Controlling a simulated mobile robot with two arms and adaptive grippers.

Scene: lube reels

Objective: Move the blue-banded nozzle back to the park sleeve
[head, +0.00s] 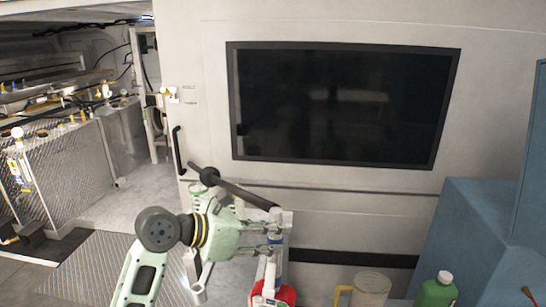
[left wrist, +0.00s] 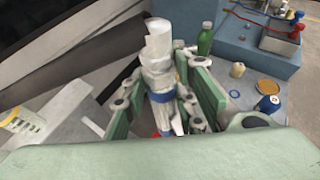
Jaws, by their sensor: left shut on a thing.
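The blue-banded nozzle (left wrist: 158,50) is white and stepped, and stands between my left gripper's green fingers in the left wrist view. Its blue band (left wrist: 161,97) shows low between the fingers. My left gripper (head: 272,240) is shut on the nozzle. In the head view the nozzle (head: 276,243) shows only in part beside the fingers, with a bit of blue. Its lower end is hidden by the gripper in the left wrist view. I cannot make out the park sleeve for certain in either view. My right gripper is not in view.
A dark bar (head: 235,190) slants close behind my left gripper. A red container (head: 285,294), a jug with a yellow handle (head: 369,288) and a green bottle (head: 436,292) stand at the front. A blue cabinet (head: 470,245) is at right. Metal-floored space lies at left.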

